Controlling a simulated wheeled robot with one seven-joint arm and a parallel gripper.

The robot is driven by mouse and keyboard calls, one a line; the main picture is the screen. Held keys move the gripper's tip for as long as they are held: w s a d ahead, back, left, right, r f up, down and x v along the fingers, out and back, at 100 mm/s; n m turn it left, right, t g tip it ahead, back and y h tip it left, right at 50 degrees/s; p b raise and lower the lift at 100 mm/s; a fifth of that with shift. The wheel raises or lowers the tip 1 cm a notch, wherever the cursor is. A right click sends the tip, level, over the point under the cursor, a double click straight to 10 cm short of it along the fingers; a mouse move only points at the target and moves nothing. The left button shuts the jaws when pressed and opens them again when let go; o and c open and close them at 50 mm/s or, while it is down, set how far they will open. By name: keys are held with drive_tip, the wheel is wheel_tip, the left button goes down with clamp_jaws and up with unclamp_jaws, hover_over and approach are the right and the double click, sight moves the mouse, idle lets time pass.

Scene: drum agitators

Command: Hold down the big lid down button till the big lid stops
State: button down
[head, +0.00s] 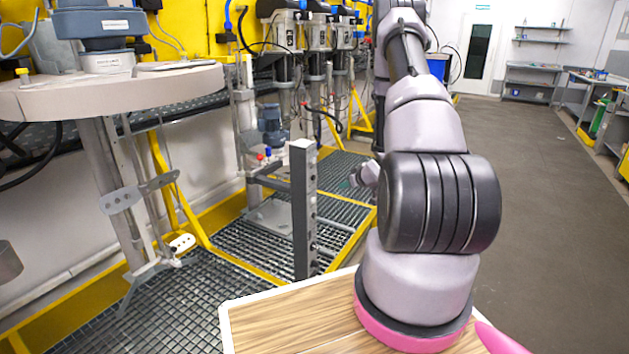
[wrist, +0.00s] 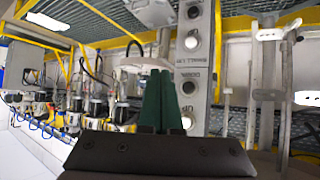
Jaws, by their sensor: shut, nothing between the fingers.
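The big lid (head: 120,92) is a wide, round, beige disc with a motor on top, at the left of the head view, raised above the floor grating. A grey upright button post (head: 303,210) stands right of it. I cannot tell which is the big lid down button. My gripper (head: 362,177) is right of the post in the head view. In the wrist view its green fingers (wrist: 160,75) are together and empty, overlapping the post's left edge; contact cannot be told.
Agitator stirrers hang under the big lid. Yellow rails (head: 235,262) edge the grating around the post. More drum stations line the yellow wall behind. The grey floor (head: 550,150) on the right is open, with workbenches along the far right.

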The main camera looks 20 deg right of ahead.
sight(313, 178)
drive_tip(key=w+a, duration=0.5)
drive_tip(key=w, duration=0.2)
drive_tip(key=shift+a, duration=0.25)
drive_tip(key=shift+w+a, duration=0.1)
idle(2.0)
drive_tip(key=shift+w+a, duration=0.15)
drive_tip(key=shift+w, duration=0.05)
